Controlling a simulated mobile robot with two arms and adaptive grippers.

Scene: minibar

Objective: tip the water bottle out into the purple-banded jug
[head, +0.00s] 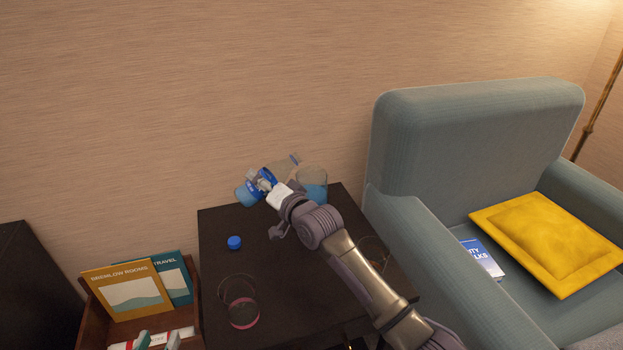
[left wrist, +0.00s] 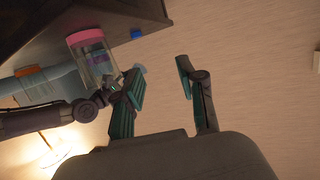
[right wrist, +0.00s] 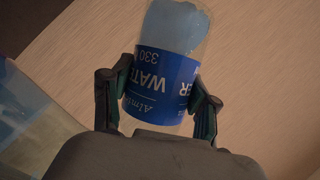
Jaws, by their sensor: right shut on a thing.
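The water bottle (head: 248,193), clear with a blue label, is held off the table in my right gripper (head: 266,184), tilted, its blue water at the left end and its narrow end up to the right. The right wrist view shows the bottle (right wrist: 172,85) between both fingers (right wrist: 160,108). The purple-banded jug (head: 243,316), clear with a pink-purple band near its base, stands at the table's front left, away from the bottle. The left wrist view shows this jug (left wrist: 88,42) upside down. My left gripper (head: 158,342) is open and empty over the book crate; its fingers (left wrist: 160,88) are apart.
A clear vessel of blue liquid (head: 315,192) stands at the table's back, close to the bottle's narrow end. A blue cap (head: 234,242) lies on the dark table (head: 215,270). A book crate (head: 92,325) is left; an armchair (head: 400,200) is right.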

